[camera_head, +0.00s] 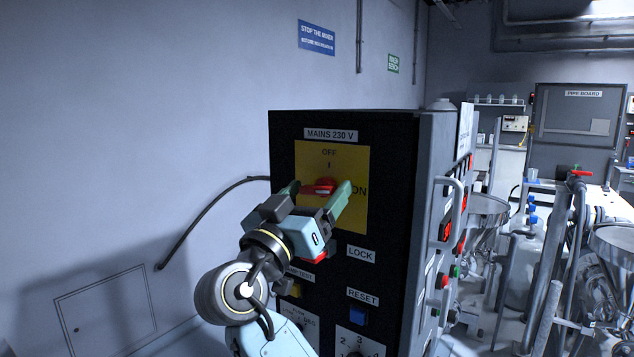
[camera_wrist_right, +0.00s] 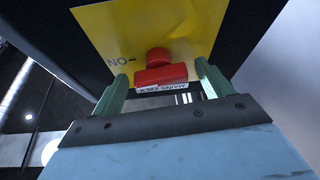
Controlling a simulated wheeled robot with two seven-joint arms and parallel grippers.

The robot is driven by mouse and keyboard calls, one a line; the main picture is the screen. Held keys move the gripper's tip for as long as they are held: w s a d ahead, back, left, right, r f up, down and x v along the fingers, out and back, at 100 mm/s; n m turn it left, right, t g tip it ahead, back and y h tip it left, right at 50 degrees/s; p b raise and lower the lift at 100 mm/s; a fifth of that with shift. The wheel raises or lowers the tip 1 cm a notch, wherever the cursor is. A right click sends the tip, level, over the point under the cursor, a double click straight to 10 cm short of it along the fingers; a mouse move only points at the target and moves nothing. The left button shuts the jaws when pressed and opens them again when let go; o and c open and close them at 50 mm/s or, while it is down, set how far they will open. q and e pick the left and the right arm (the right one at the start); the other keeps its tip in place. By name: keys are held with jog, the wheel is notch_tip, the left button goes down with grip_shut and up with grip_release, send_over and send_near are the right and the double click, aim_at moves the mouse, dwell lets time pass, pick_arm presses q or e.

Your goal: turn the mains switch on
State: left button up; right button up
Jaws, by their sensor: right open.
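The mains switch is a red knob (camera_head: 322,186) on a yellow plate (camera_head: 352,160) under the label MAINS 230 V. OFF is marked at the plate's top and ON at its right. My right gripper (camera_head: 318,190) is open in front of the plate, with its green fingers on either side of the knob. In the right wrist view the red knob (camera_wrist_right: 160,75) sits between the fingertips (camera_wrist_right: 160,88), with narrow gaps showing. The fingers partly hide the knob, so I cannot tell its setting for sure. My left gripper is not in view.
The black cabinet (camera_head: 390,210) also carries a blue RESET button (camera_head: 358,315) and a yellow button (camera_head: 295,290) below my gripper. A grey handle (camera_head: 455,210) and more buttons are on its right side. A cable (camera_head: 205,215) runs along the wall at left. Pipes and hoppers crowd the right.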

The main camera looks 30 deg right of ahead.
jog(key=shift+w+d+r, duration=0.2)
jog(key=shift+w+d, duration=0.05)
jog(key=shift+d, duration=0.25)
jog(key=c, duration=1)
jog(key=m+b, duration=0.1)
jog(key=b, duration=0.3)
jog(key=shift+f+m+g+b, duration=0.25)
jog(key=shift+m+g+b, duration=0.05)
jog(key=shift+m+b, duration=0.1)
jog(key=shift+r+m+b, duration=0.1)
jog(key=shift+m+b, duration=0.2)
jog(key=shift+b, duration=0.25)
jog(key=shift+r, duration=0.15)
jog(key=o, duration=1)
jog(key=shift+h, duration=0.3)
